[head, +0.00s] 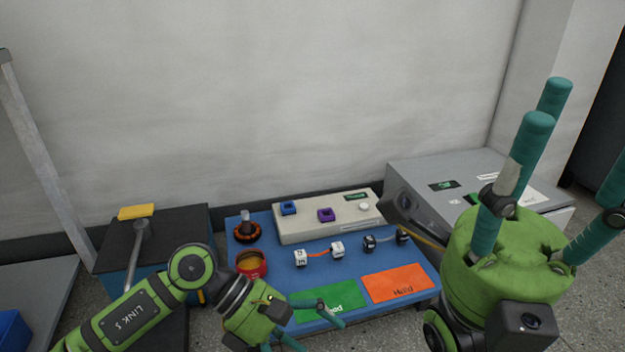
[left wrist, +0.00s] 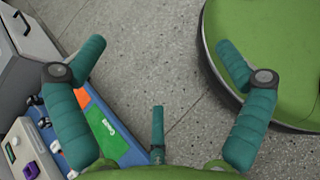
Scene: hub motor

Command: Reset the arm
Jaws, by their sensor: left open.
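My left gripper (head: 322,335) is low over the front edge of the blue table (head: 262,307), in front of the green mat. In the left wrist view its teal fingers (left wrist: 160,75) are spread with nothing between them, above the bare floor. My right gripper (head: 565,140) is large and close at the right of the head view. Its teal fingers point up and stand apart, with nothing visible between them. One of its fingers is cut off by the picture's right edge.
The blue table carries a white box (head: 290,231), a red round container (head: 262,270), a dark round part (head: 247,233), small connectors (head: 300,257), a green mat (head: 320,300) and an orange mat (head: 397,286). A grey machine (head: 420,170) stands right. A dark bench (head: 175,225) stands left.

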